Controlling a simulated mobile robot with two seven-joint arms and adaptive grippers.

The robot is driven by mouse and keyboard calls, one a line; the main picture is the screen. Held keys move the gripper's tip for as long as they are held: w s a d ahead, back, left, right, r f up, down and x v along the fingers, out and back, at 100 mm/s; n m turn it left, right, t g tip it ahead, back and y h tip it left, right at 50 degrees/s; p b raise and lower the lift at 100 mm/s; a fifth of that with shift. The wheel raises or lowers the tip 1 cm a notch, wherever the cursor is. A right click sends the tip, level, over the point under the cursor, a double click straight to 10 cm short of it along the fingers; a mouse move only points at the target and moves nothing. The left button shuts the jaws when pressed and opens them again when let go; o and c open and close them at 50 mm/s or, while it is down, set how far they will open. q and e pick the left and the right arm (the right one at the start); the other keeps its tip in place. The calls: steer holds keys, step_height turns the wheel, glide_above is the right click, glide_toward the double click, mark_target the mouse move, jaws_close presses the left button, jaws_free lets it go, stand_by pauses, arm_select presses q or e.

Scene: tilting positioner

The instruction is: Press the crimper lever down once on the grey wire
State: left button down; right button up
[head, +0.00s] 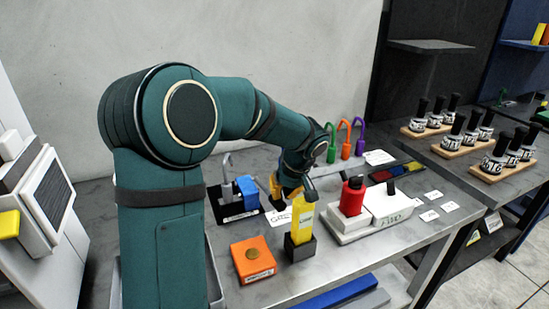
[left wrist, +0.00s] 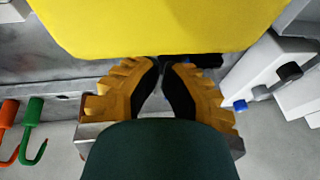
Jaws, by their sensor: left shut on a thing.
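A grey hook-shaped piece, which looks like the grey wire (head: 227,165), rises beside a blue block (head: 247,190) on a black base (head: 240,215). My left gripper (head: 290,190) is right of it, behind the top of an upright yellow block-shaped tool (head: 302,222) in a dark holder (head: 300,247). In the left wrist view my left gripper (left wrist: 163,66) has its tips almost together at the edge of the yellow tool (left wrist: 160,25). It looks shut on that tool; the contact is partly hidden. I cannot tell which part is the crimper lever. My right gripper is out of view.
An orange box with a brass button (head: 253,259) stands in front. A red part (head: 352,197) and a white box (head: 393,204) stand right of the yellow tool. Green, orange and purple hooks (head: 345,140) stand behind. Bottles on wooden racks (head: 500,160) fill the right table.

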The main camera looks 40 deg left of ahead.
arm_select(q)
steer(key=p+v, duration=0.4)
steer(key=v, duration=0.9)
steer(key=shift+d, duration=0.25)
steer(key=shift+f, duration=0.1)
